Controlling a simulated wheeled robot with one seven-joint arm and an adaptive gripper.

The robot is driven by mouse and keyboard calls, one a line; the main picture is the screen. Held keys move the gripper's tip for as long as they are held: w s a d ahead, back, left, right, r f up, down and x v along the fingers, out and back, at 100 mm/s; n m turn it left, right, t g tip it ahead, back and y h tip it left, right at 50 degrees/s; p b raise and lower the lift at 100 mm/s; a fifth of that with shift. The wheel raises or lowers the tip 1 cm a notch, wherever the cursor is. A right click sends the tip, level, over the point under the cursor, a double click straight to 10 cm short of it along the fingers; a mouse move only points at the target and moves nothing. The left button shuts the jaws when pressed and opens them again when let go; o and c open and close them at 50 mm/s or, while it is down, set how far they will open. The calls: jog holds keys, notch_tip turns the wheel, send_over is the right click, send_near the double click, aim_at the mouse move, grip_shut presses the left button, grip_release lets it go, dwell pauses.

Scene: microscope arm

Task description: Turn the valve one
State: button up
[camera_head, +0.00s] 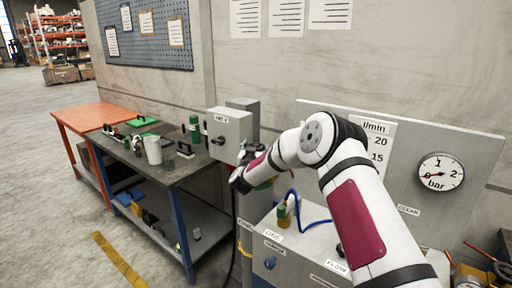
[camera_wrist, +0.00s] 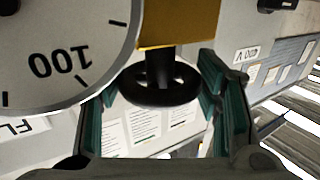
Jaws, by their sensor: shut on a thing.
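In the wrist view a black round handwheel (camera_wrist: 160,88) sits on a dark stem below a yellow-brown valve body (camera_wrist: 180,22). My gripper (camera_wrist: 153,105) has its teal-padded fingers on either side of the wheel, closed against its rim. In the head view my gripper (camera_head: 242,180) is at the end of my arm, in front of the grey box; my arm hides the wheel there. A label that seems to read "ONE" (camera_head: 273,236) is on the grey bench unit, below a green and yellow fitting (camera_head: 284,214).
A large dial marked 100 (camera_wrist: 60,50) is close beside the wheel in the wrist view. A grey box (camera_head: 229,132) stands behind my gripper. A blue hose (camera_head: 305,222) curves over the bench unit. A cluttered workbench (camera_head: 160,172) is at left; open floor lies beyond.

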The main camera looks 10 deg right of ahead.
jog(key=shift+r+n+t+y, duration=0.1)
jog(key=shift+n+t+y, duration=0.4)
jog(key=shift+n+y, duration=1.25)
jog(key=shift+m+y, duration=0.35)
jog(key=o, duration=1.2)
jog(key=shift+c, duration=0.2)
jog(key=s+a, duration=0.1)
jog(key=s, duration=1.1)
jog(key=shift+a, duration=0.2)
